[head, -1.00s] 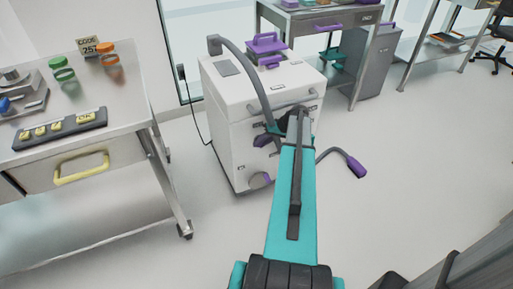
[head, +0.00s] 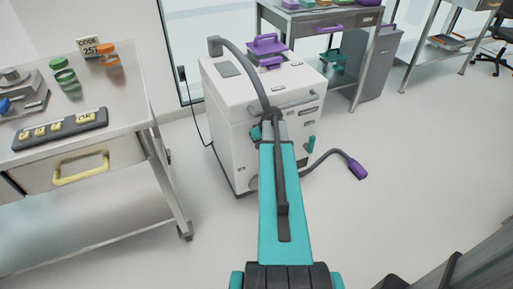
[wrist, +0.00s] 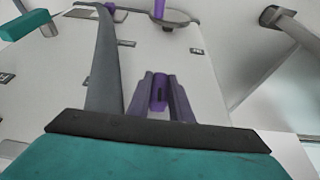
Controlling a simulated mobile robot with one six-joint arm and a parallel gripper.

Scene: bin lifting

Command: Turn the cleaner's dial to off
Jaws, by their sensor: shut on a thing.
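The cleaner is a white box-shaped cabinet (head: 228,95) with a purple handle on top, in the middle of the head view. Its white front panel (wrist: 145,60) fills much of the wrist view. A small purple knob with a dark slot, which looks like the dial (wrist: 160,97), sits between the fingers of my gripper (wrist: 160,78). The purple-grey fingers are shut on it from both sides. Which setting the dial points to cannot be told.
A grey hose (head: 243,65) curves over the cleaner, and a purple-tipped wand (head: 357,168) sticks out to its right. A teal handle (head: 311,144) shows on the cleaner's front. A steel bench (head: 130,125) stands left.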

